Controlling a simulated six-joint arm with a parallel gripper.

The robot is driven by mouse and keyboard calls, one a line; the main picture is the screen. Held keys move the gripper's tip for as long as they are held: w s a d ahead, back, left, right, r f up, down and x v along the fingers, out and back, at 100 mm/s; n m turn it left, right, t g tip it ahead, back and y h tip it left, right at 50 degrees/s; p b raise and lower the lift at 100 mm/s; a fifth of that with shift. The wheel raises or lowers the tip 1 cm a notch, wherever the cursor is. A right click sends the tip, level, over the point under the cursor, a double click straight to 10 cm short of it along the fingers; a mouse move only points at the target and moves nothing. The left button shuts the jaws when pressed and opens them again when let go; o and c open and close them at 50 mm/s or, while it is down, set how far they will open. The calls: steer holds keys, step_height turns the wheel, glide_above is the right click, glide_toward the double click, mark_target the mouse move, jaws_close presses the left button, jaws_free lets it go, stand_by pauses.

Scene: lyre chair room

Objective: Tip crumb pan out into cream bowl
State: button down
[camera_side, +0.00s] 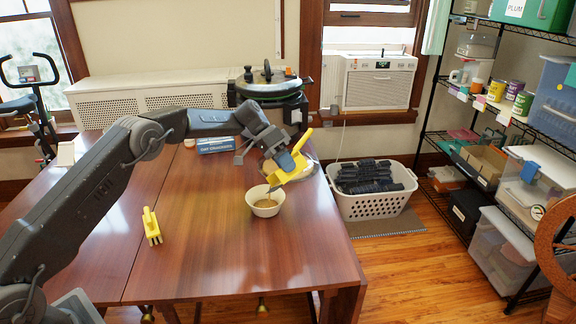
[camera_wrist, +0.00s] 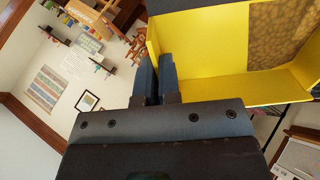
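The yellow crumb pan (camera_side: 292,167) is held in the air, steeply tilted, its low end just above the cream bowl (camera_side: 256,207). The bowl stands upright on the table with brown matter inside. A small dark streak shows between the pan's low end and the bowl. In the wrist view the pan (camera_wrist: 225,88) fills the upper right, with a patch of brown crumbs (camera_wrist: 275,35) on its inner face. My gripper (camera_side: 284,158) is closed on the pan; its fingers (camera_wrist: 158,78) sit close together at the pan's edge in the wrist view.
A whitish round dish (camera_side: 308,170) is partly hidden behind the pan. A blue box (camera_side: 215,145) and a dark cooker (camera_side: 268,88) are further back. The table's front is clear.

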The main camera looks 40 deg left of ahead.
steer(key=shift+a, duration=0.1)
steer(key=shift+a+h, duration=0.7)
steer(key=shift+a, duration=0.1)
steer(key=shift+r, duration=0.1)
steer(key=shift+a, duration=0.15)
steer(key=shift+s+a+r+h, duration=0.1)
steer(key=shift+a+r+h, duration=0.05)
steer(key=shift+a+h, duration=0.35)
steer(key=shift+a+r+h, duration=0.15)
steer(key=shift+a+h, duration=0.25)
steer(key=shift+a, duration=0.05)
steer(key=shift+a+r+h, duration=0.25)
steer(key=shift+a+h, duration=0.55)
steer(key=shift+a, duration=0.25)
